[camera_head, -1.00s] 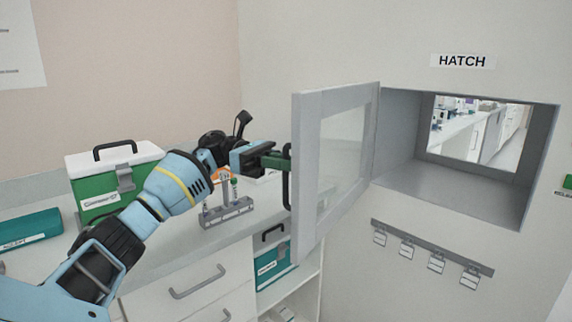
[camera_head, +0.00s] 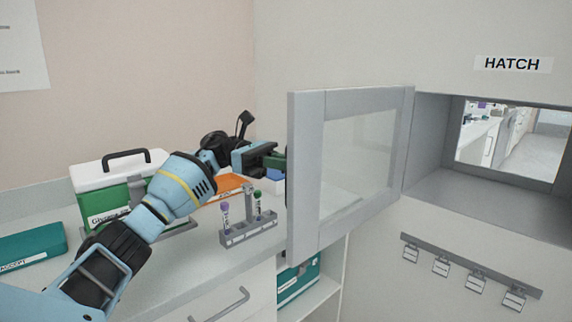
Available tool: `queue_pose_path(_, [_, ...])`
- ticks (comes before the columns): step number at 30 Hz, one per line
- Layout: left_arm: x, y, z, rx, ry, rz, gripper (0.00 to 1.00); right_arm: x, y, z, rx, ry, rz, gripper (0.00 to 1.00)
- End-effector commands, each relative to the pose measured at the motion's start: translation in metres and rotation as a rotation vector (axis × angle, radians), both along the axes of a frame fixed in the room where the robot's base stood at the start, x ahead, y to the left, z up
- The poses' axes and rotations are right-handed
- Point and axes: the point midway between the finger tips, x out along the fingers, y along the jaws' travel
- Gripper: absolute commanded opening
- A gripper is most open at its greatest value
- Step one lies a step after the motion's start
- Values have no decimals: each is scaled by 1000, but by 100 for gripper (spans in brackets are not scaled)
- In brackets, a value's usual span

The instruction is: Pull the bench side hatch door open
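The hatch door (camera_head: 305,175), a grey frame with a clear pane, stands wide open. It is hinged at the left side of the hatch opening (camera_head: 480,182) and swung out to the left over the bench edge. My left gripper (camera_head: 279,160) is at the door's free edge, on its outer face. Its fingers appear closed on the dark handle there, which the door frame now mostly hides. The fingertips are partly hidden too. My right gripper is not in view.
A tube rack (camera_head: 248,233) with a few tubes stands on the bench below my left gripper. A green box with a white lid (camera_head: 118,180) and a teal case (camera_head: 30,246) are further left. A rail with hanging tags (camera_head: 470,268) is under the hatch.

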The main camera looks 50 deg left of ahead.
Motion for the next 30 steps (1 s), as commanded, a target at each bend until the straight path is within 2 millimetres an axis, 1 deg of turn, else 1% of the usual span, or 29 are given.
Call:
queue_pose_path(20, [2,0,2,-2,-3,4,0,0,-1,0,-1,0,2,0])
queue_pose_path(21, [2,0,2,-2,-3,4,14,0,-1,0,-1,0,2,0])
queue_pose_path(25, [2,0,1,-1,-3,3,30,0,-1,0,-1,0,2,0])
queue_pose_path(30, [2,0,1,-1,-1,2,30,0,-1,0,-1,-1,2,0])
